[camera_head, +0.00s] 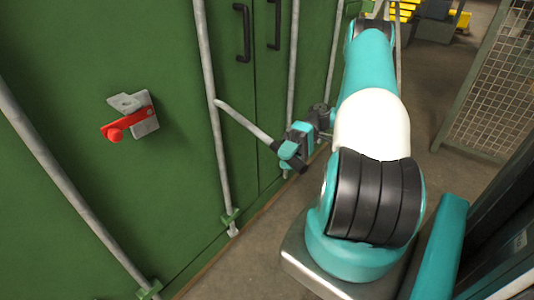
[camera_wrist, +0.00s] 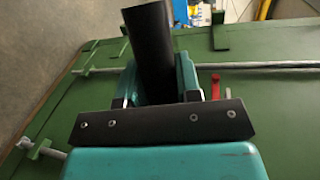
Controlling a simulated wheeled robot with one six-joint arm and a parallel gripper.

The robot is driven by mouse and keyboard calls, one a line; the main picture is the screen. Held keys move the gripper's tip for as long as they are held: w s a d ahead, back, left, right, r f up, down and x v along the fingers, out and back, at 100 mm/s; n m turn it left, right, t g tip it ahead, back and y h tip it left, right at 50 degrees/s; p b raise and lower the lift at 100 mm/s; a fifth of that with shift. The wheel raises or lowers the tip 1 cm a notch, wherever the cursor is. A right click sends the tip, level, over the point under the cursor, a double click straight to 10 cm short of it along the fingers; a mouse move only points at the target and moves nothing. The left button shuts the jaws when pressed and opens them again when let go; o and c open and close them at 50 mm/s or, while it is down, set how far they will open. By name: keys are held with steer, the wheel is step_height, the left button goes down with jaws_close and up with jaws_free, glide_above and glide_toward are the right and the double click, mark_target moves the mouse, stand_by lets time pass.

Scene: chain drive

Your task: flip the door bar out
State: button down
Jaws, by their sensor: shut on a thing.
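The door bar (camera_head: 245,122) is a grey lever with a dark grip. It is joined to a vertical grey rod on the green door (camera_head: 170,50) and slants down and right to my gripper. My gripper (camera_head: 292,148) is shut around its dark end, in front of the door's lower right part. In the wrist view the black grip (camera_wrist: 152,45) lies between my teal fingers (camera_wrist: 155,85). The fingers partly hide it. The exact angle between bar and door is hard to judge.
A red-handled latch (camera_head: 125,119) sits on a grey plate left of the bar. Two black handles (camera_head: 243,35) are higher on the doors. A mesh fence (camera_head: 490,90) stands at the right. Bare floor (camera_head: 440,185) lies between fence and my arm.

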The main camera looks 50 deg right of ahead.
steer(key=shift+s+d, duration=0.1)
steer(key=shift+d, duration=0.15)
steer(key=c, duration=0.8)
jaws_free()
steer(key=shift+d, duration=0.1)
